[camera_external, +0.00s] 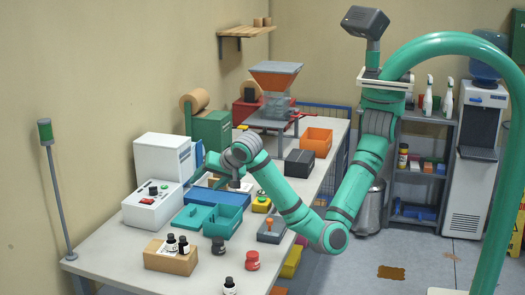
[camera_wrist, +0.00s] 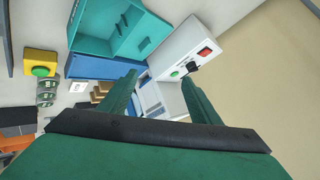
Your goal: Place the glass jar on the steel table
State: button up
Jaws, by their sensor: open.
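My gripper (camera_external: 212,168) is open and empty above the long table (camera_external: 105,240), close to the white machine. Its two green fingers (camera_wrist: 160,88) stand apart in the wrist view, with part of a white and blue thing visible beyond them. I cannot tell for sure which thing is the glass jar. I cannot tell if this long table is the steel table.
A teal bin (camera_external: 222,222) lies below my gripper and also shows in the wrist view (camera_wrist: 100,40). A white control box (camera_external: 143,211) is beside it. A wooden block (camera_external: 160,262) holds dark bottles. An orange bin (camera_external: 316,141) and a black box (camera_external: 299,163) stand farther back.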

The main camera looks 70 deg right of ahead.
jog(key=m+g, duration=0.1)
jog(key=m+g+y, duration=0.3)
jog(key=g+y, duration=0.1)
jog(key=g, duration=0.4)
send_over(218, 239)
jog(key=f, duration=0.5)
jog(key=shift+w+d+f, duration=0.15)
jog(key=shift+w+d, duration=0.1)
jog(key=shift+s+a+f, duration=0.1)
jog(key=shift+s+f, duration=0.05)
jog(key=shift+f, duration=0.1)
notch_tip(218, 239, down, 5)
jog(key=shift+f, duration=0.2)
jog(key=shift+s+a+f, duration=0.1)
jog(key=shift+a+f, duration=0.05)
jog(key=shift+f, duration=1.1)
jog(key=shift+a+f, duration=0.15)
jog(key=shift+f, duration=1.1)
jog(key=c, duration=1.3)
jog(key=shift+r, duration=0.1)
